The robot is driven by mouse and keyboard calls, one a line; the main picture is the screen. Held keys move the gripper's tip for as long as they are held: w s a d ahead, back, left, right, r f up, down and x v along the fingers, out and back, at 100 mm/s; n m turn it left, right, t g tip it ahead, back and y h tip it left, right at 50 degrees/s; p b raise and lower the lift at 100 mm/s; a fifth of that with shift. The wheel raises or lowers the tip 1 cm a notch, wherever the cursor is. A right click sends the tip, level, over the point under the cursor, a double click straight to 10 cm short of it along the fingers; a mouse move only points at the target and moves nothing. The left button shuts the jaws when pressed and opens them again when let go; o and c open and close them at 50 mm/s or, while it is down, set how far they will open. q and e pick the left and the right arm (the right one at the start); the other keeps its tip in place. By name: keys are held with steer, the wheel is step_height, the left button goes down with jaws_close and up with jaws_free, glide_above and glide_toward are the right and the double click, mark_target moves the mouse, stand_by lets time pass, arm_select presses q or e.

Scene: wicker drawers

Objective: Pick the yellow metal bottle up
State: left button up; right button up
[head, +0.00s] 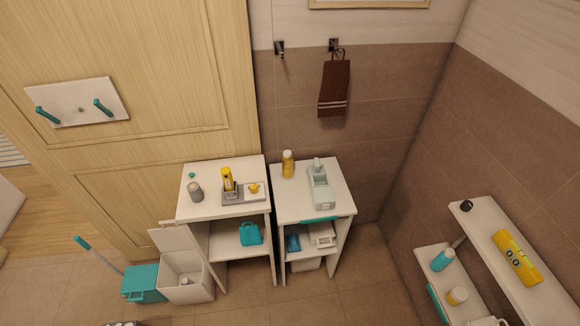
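A yellow-gold bottle (288,165) stands upright at the back left of the right white cabinet's top. A second yellow bottle-like thing (228,180) stands in a grey holder on the left cabinet's top. I cannot tell from this view which of the two is metal. Neither of my grippers shows in the head view, and nothing touches either bottle.
A grey-green container (320,186) stands right of the gold bottle. A grey cup (196,192) and a small tray (255,191) share the left cabinet top (212,210). White shelves (495,231) with bottles are at the right. A teal bin (144,284) stands on the floor.

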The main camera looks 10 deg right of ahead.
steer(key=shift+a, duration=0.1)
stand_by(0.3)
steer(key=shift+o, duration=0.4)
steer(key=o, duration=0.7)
